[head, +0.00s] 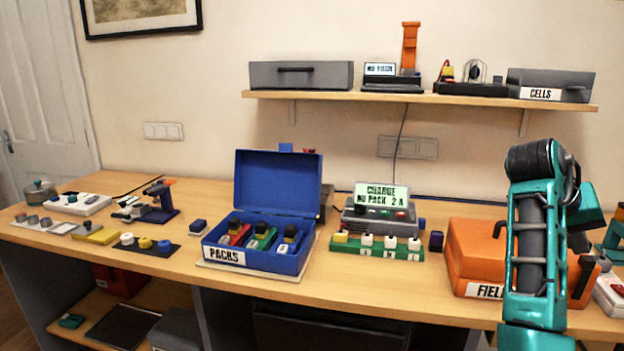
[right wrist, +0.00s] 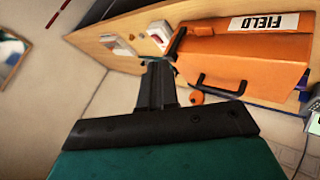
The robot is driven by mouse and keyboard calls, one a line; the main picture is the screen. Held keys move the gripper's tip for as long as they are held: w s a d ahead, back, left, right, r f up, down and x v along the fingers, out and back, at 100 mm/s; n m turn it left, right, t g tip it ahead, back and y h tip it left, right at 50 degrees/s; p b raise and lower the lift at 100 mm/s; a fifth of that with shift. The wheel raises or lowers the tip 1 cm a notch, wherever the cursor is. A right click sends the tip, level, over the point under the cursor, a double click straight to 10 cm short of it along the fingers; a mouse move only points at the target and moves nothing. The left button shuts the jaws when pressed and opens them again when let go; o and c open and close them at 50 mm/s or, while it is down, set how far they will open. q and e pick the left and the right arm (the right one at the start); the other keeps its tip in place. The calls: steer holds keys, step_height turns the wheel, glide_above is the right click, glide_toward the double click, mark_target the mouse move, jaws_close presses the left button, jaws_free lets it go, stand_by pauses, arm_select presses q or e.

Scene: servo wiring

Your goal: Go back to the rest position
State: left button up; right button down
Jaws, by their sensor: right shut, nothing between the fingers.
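My right arm (head: 535,240), teal and black, rises at the right of the head view in front of the orange FIELD case. In the right wrist view my right gripper (right wrist: 158,75) is black, with its fingers shut together and nothing between them. The orange FIELD case (right wrist: 240,62) shows upside down beyond it, apart from the fingers. The same case (head: 472,250) is partly hidden behind my arm in the head view. My left gripper is not in view.
The blue PACKS box (head: 275,180) stands open mid-table, holding several packs. A charger (head: 378,216) with a lit screen stands right of it. Small parts and tools cover the table's left. A wall shelf (head: 420,97) holds grey boxes and devices. The front table strip is mostly clear.

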steer(key=s+d+r+m+g+h, duration=0.25)
steer(key=s+d+r, duration=0.4)
steer(key=d, duration=0.35)
steer(key=s+d+r+m+g+h, duration=0.25)
steer(key=s+d+r, duration=0.35)
steer(key=s+d, duration=0.3)
steer(key=w+a+f+n+t+h, duration=0.2)
steer(key=w+a+f+n+t, duration=0.1)
steer(key=w+f+n+t, duration=0.75)
steer(key=w+a+f+n+t+y, duration=0.1)
steer(key=w+a+f+n+y, duration=0.2)
steer(key=f, duration=0.6)
steer(key=a+f+n+t+y, duration=0.25)
steer(key=a+f, duration=0.35)
steer(key=f, duration=0.3)
steer(key=s+a+f+n+y, duration=0.3)
steer(key=s+a+f+y, duration=0.9)
steer(key=s+a+f, duration=0.7)
steer(key=w+a+m, duration=0.1)
steer(key=a+m, duration=0.4)
steer(key=a, duration=0.8)
steer(key=shift+a+f, duration=0.15)
steer(key=shift+f, duration=0.25)
